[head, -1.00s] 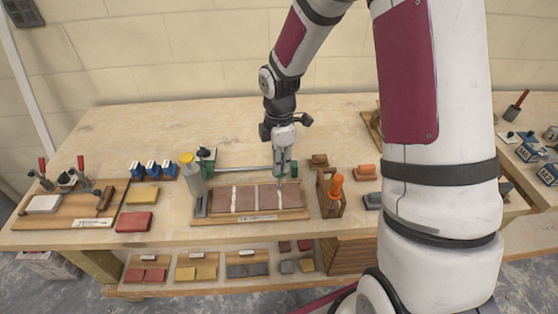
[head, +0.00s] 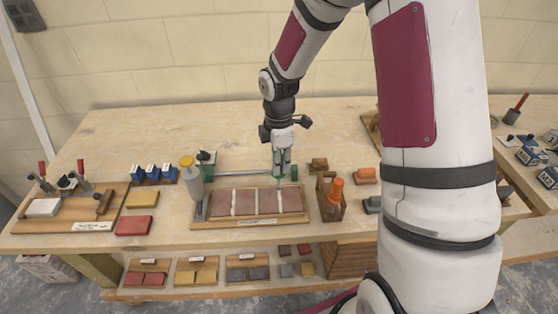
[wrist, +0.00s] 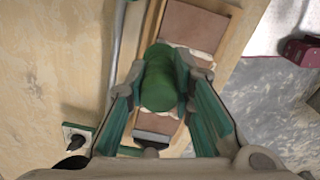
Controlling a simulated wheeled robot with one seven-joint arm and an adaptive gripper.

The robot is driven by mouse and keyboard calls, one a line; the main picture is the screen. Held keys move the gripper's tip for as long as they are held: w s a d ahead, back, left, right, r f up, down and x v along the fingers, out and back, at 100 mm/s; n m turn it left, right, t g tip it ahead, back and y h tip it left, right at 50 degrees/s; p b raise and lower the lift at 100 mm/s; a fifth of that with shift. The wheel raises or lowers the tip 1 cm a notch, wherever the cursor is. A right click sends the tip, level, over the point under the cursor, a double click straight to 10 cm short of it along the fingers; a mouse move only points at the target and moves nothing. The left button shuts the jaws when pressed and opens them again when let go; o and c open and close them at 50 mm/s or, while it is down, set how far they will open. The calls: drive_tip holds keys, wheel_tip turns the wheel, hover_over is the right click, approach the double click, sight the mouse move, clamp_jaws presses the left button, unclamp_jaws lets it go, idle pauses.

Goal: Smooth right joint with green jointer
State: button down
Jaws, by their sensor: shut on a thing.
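My gripper (head: 281,172) is over the back edge of the brick board (head: 250,224), near its right end. In the wrist view my gripper (wrist: 165,100) is shut on the green jointer (wrist: 163,82), whose rounded green handle sits between the fingers. The jointer's working edge is hidden beneath the handle, so I cannot tell whether it touches anything. Brown bricks (head: 268,202) lie in a row on the board with pale joints between them. The right joint (head: 279,203) shows as a pale line just in front of my gripper. The wrist view shows pale mortar beside the jointer (wrist: 190,47).
A metal bar (head: 232,174) runs behind the board. A wooden holder with an orange-handled tool (head: 332,200) stands close on the right. The table behind is mostly clear.

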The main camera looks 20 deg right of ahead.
drive_tip(key=shift+s+a, duration=0.2)
drive_tip(key=shift+s, duration=0.3)
drive_tip(key=shift+s, duration=0.1)
drive_tip(key=shift+s+a+r+p, duration=0.1)
drive_tip(key=shift+s+a+p, duration=0.1)
drive_tip(key=shift+s+p, duration=0.4)
drive_tip(key=shift+s, duration=0.1)
drive_tip(key=shift+s+a+p, duration=0.25)
drive_tip(key=shift+s+p, duration=0.15)
drive_tip(key=shift+s, duration=0.15)
drive_tip(key=shift+s, duration=0.15)
drive_tip(key=shift+s+a+p, duration=0.2)
drive_tip(key=shift+s+p, duration=0.2)
drive_tip(key=shift+s, duration=0.15)
